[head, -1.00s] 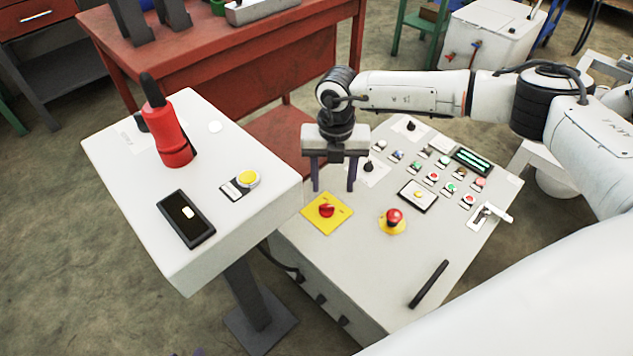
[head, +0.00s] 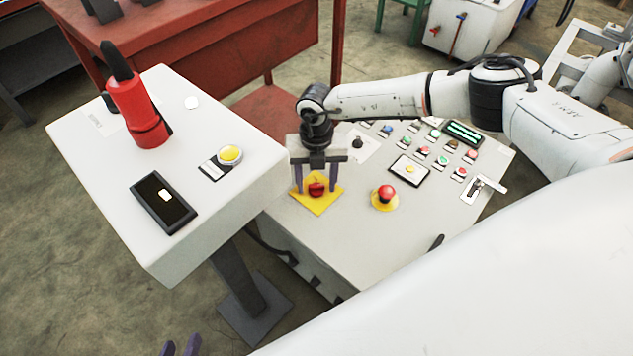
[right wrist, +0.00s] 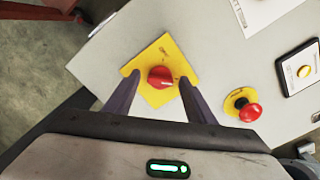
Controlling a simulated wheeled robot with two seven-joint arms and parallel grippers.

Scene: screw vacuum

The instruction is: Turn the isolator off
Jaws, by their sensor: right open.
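The isolator is a red rotary knob (head: 317,189) on a yellow square plate (head: 316,207) at the left edge of the grey control panel. In the right wrist view the knob (right wrist: 161,77) shows between the fingers, with the yellow plate (right wrist: 158,98) around it. My right gripper (head: 316,191) is open, pointing down, with one finger on each side of the knob. I cannot tell whether the fingers touch it. My left gripper (head: 181,346) shows only two purple fingertips at the bottom edge, apart from each other and far from the panel.
A red emergency button (head: 385,194) on a yellow base stands right of the isolator. Several small buttons and a yellow-button box (head: 410,170) lie behind. A white pedestal (head: 110,180) with a red device (head: 138,110) stands left. The front of the panel is mostly bare.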

